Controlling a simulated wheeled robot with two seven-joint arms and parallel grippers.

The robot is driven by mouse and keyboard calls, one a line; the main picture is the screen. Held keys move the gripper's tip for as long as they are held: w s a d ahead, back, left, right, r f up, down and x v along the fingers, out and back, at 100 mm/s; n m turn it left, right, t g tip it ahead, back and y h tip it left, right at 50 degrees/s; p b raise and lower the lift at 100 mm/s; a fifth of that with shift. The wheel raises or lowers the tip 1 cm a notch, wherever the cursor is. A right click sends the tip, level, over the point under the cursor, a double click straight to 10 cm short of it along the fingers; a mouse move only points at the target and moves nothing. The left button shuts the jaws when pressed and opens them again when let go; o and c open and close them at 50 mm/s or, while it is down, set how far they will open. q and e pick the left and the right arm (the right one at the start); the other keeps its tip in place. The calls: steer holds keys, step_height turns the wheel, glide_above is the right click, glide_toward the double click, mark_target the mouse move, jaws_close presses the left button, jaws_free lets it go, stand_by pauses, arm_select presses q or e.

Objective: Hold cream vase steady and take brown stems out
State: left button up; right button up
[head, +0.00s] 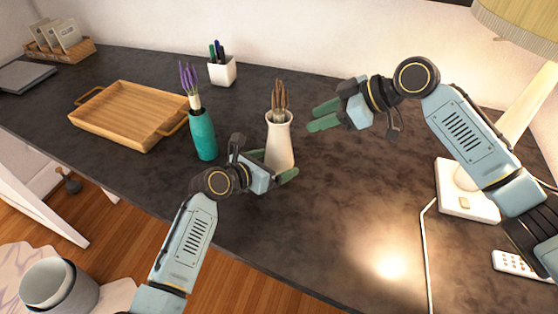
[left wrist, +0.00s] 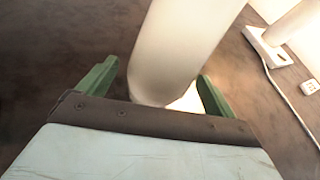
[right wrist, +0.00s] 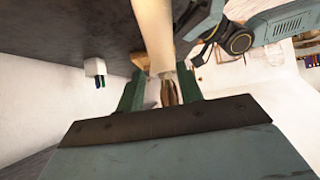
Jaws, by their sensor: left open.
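The cream vase (head: 279,142) stands upright on the dark desk, with brown stems (head: 280,98) rising from its mouth. My left gripper (head: 278,168) is open low at the vase, and in the left wrist view the vase (left wrist: 180,50) stands between its green fingers (left wrist: 155,85). I cannot tell whether they touch it. My right gripper (head: 318,115) is to the right of the vase near stem height, apart from it. In the right wrist view its fingers (right wrist: 160,88) are spread and empty, with the stems (right wrist: 170,92) and vase (right wrist: 153,35) beyond them.
A teal vase (head: 203,137) with purple flowers stands left of the cream vase. A wooden tray (head: 122,112) lies further left. A white pen cup (head: 222,71) is behind. A lamp base (head: 467,190) and its cable are at right.

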arm_select(q)
steer(key=shift+x, duration=1.25)
